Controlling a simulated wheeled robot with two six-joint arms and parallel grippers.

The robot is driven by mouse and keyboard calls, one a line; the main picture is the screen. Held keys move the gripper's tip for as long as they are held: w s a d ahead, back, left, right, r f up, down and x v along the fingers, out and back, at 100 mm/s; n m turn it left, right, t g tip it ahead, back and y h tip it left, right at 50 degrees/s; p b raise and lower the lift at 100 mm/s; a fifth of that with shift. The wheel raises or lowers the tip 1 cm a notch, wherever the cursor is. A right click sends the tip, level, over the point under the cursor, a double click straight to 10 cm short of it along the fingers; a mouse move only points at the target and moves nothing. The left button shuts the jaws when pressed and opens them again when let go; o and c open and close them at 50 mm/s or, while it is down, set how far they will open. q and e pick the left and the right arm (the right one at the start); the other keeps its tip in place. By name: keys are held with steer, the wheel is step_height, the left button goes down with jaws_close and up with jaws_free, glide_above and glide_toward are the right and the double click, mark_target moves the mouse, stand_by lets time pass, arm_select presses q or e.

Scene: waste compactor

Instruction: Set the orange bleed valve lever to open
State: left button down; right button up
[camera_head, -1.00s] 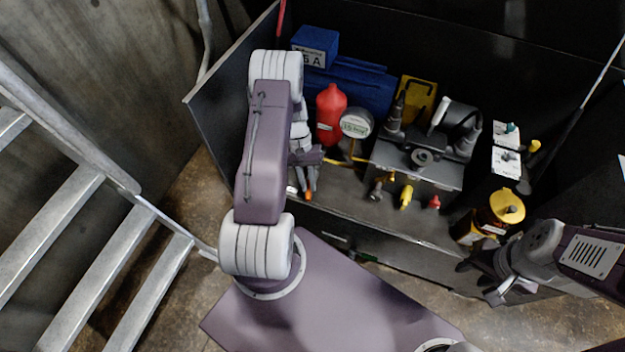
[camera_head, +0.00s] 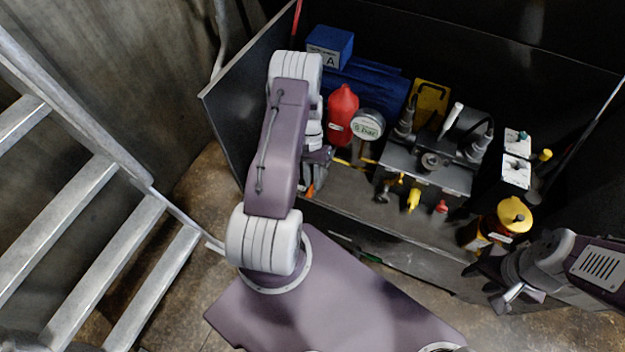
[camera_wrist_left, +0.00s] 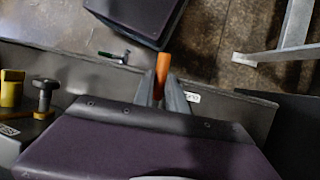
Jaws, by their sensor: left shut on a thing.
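The orange bleed valve lever (camera_wrist_left: 162,70) shows in the left wrist view, sticking out between the fingertips of my left gripper (camera_wrist_left: 160,88). The gripper is shut on it. In the head view only a small orange bit of the lever (camera_head: 310,190) shows below my left arm, near the bench's front left edge; my left gripper (camera_head: 316,172) is mostly hidden by the arm there. The valve body is hidden.
A red bottle (camera_head: 341,115), a round gauge (camera_head: 368,125) and a grey pump block (camera_head: 430,170) with yellow and red fittings stand on the bench. A yellow-capped container (camera_head: 510,215) is near my right arm. Metal stairs (camera_head: 75,200) lie left.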

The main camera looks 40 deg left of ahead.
arm_select(q)
steer(key=c, duration=1.3)
jaws_free()
steer(key=shift+c, duration=0.2)
steer(key=p+v, duration=0.2)
steer(key=v, duration=0.7)
